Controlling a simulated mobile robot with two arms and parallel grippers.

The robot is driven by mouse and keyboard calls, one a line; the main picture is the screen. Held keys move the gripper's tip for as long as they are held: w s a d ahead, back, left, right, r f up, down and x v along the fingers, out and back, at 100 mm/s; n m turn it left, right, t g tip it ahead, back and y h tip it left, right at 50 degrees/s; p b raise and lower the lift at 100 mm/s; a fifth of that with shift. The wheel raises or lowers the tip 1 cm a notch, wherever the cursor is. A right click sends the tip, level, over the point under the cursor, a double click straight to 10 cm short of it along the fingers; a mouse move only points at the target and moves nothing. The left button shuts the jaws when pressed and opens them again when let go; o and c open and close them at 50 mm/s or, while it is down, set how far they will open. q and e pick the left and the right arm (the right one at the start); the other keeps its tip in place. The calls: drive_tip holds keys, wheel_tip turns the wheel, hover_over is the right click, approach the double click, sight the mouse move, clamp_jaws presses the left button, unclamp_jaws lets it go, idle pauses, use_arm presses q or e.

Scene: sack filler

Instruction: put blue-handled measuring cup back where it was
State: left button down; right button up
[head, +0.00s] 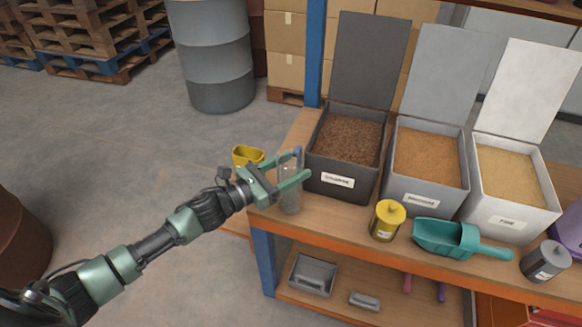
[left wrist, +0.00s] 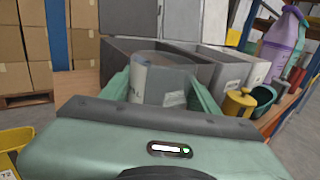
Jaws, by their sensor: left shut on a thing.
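The blue-handled measuring cup (head: 290,197) is a clear, greyish cylinder with a bit of blue at its top. It stands roughly upright at the left end of the wooden bench. My left gripper (head: 296,170) is shut on it, with one green finger on either side of the upper part. In the left wrist view the see-through cup (left wrist: 160,85) sits between the fingers, with faint markings on its wall. I cannot tell whether its base touches the bench top. My right gripper is not in view.
A dark grey bin (head: 322,184) of brown material stands close right of the cup, with two more open bins beyond. A yellow canister (head: 386,221), teal scoop (head: 447,238) and grey canister (head: 545,262) line the front edge.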

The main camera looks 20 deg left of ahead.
use_arm(q)
drive_tip(key=shift+f, duration=0.1)
drive_tip(key=shift+c, duration=2)
unclamp_jaws()
drive_tip(key=shift+s+a, duration=0.15)
drive_tip(key=shift+s, duration=0.05)
drive_tip(key=b+v, duration=0.2)
drive_tip(key=v, duration=0.9)
drive_tip(key=shift+s+a, duration=0.2)
